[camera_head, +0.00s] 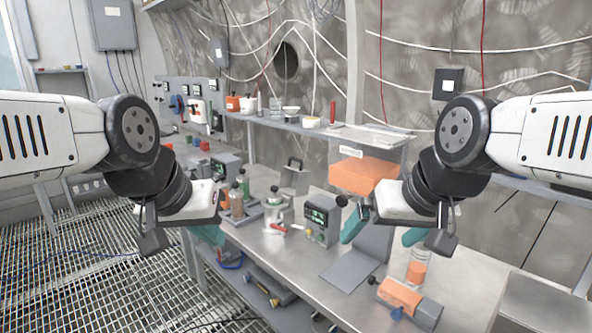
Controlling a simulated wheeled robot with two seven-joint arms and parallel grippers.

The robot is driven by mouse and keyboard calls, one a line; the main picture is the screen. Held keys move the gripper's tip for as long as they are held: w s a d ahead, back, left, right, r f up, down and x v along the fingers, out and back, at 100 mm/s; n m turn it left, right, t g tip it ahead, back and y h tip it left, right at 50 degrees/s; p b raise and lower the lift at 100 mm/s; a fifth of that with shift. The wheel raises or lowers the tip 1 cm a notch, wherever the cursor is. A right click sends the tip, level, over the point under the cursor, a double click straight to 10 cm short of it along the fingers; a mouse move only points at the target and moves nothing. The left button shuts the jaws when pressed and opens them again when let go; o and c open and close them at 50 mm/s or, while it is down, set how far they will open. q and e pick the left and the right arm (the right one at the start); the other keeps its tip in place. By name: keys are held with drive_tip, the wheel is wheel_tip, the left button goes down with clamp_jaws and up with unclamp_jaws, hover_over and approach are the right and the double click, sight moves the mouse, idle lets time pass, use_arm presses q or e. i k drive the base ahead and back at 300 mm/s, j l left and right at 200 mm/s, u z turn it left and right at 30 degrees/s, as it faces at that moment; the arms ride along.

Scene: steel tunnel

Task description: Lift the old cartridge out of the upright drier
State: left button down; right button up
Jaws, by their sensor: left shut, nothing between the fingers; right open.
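A clear upright cylinder with orange fill (417,272) stands on the steel bench at the right; it looks like the upright drier with its cartridge. Its top is partly hidden behind my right gripper, and I cannot tell whether it has a lid. My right gripper (383,236) is open, with teal fingers spread apart, above and left of the cylinder in the picture. Nothing is between them. My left gripper (209,234) is shut and empty near the bench's left edge, far from the cylinder; its fingers are partly hidden by my wrist.
An orange and grey piece (405,297) lies in front of the cylinder. A grey plate (350,271) lies left of it. A screened meter (322,217), a metal pot (278,212) and bottles (237,200) occupy the bench's left part.

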sight(275, 199)
drive_tip(key=i+j+u, duration=0.1)
drive_tip(key=i+j, duration=0.3)
drive_tip(key=i, duration=0.15)
drive_tip(key=i+j+u, duration=0.15)
drive_tip(key=i+j, duration=0.2)
drive_tip(key=i, duration=0.2)
